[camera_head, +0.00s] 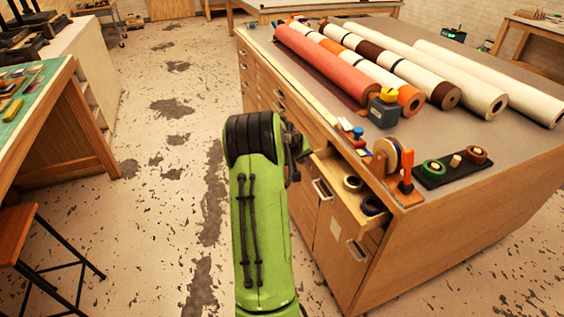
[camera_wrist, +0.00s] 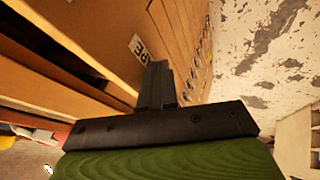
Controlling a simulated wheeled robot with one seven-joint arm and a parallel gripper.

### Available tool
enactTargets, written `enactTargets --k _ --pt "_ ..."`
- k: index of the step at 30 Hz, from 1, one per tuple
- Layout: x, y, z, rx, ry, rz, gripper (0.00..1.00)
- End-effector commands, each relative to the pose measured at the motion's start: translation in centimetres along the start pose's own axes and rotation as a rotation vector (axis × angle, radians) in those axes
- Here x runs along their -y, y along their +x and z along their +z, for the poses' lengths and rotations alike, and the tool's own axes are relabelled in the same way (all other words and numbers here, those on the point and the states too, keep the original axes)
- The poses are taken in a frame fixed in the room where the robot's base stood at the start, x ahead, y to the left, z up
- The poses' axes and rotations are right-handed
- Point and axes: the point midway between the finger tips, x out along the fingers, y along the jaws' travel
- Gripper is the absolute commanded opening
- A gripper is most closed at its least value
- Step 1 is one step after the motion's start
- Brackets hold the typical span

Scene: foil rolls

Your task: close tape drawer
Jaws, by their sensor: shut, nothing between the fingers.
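The tape drawer (camera_head: 347,209) stands open on the near side of the wooden cabinet, with dark and pale tape rolls (camera_head: 371,205) inside. In the wrist view, a white label (camera_wrist: 136,46) ending in "PE" shows on a wooden front. My gripper (camera_wrist: 156,72) is shut and empty, with its fingertips close to that wooden front; I cannot tell whether they touch it. In the head view my green arm reaches forward left of the cabinet and hides the gripper.
Foil rolls (camera_head: 327,60), a tape dispenser (camera_head: 390,158) and a dark tray of small rolls (camera_head: 452,167) lie on the cabinet top. A green-topped bench (camera_head: 35,95) and a stool (camera_head: 15,235) stand at the left. The floor between is clear.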

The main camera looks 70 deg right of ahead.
Motion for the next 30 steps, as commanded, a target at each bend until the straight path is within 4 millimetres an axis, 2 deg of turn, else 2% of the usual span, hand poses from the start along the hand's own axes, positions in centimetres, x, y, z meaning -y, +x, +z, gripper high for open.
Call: enactTargets --k 1,6,12,26,30 --pt "-1.0 0.4 0.0 0.002 0.003 0.002 0.0" --pt "-3.2 1.6 0.0 0.002 0.002 0.001 0.0" --pt "-4.6 2.4 0.0 0.001 0.0 0.0 0.0" --pt "-4.8 2.6 0.0 0.0 0.0 0.0 0.0" --pt "-4.1 2.4 -0.3 -0.001 -0.002 -0.002 0.0"
